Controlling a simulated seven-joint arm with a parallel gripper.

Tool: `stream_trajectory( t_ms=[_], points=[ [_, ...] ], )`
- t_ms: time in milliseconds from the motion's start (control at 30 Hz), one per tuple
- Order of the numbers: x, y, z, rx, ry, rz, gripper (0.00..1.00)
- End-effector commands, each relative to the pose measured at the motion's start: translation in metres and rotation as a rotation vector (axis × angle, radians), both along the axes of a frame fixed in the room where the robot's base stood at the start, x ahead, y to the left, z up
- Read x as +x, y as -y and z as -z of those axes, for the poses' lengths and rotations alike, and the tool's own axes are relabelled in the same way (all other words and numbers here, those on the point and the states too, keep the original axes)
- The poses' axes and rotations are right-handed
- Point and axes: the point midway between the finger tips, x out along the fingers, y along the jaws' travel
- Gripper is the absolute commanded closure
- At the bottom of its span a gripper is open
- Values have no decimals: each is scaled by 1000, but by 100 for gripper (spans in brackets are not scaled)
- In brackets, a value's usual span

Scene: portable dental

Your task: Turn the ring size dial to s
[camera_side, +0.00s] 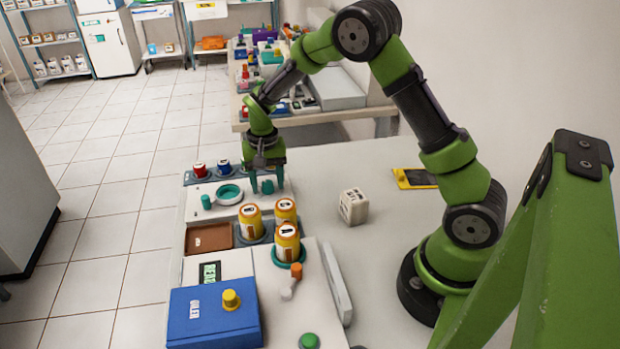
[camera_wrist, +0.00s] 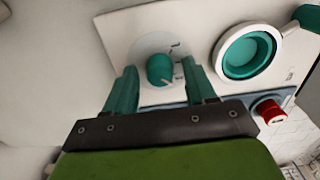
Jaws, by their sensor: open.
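The dial is a small teal knob (camera_wrist: 160,70) on a round light plate with a few dark marks, in the white panel. The marks are too small to read, and I cannot tell which one the knob points to. In the side view the knob (camera_side: 266,187) shows between my fingers. My gripper (camera_side: 267,182) is open and points down over it. In the wrist view the two teal fingers of my gripper (camera_wrist: 160,65) stand on either side of the knob, with gaps visible, so it does not look gripped.
A teal ring in a white rim (camera_side: 230,193) lies left of the dial. Red (camera_side: 200,170) and blue (camera_side: 224,167) knobs stand behind. Several yellow-orange jars (camera_side: 250,222) stand in front. A white lettered cube (camera_side: 353,206) sits to the right, with bare table around it.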

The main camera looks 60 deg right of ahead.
Motion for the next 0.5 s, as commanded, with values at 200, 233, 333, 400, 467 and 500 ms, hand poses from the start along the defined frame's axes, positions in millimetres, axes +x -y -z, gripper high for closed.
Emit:
stream_trajectory(
  t_ms=[200, 233, 333, 400, 467, 500],
  points=[
    [0, 0, 0, 0, 0, 0, 74],
    [0, 0, 0, 0, 0, 0, 78],
    [0, 0, 0, 0, 0, 0, 94],
    [0, 0, 0, 0, 0, -1, 100],
    [0, 0, 0, 0, 0, -9, 100],
    [0, 0, 0, 0, 0, -23, 100]
  ],
)
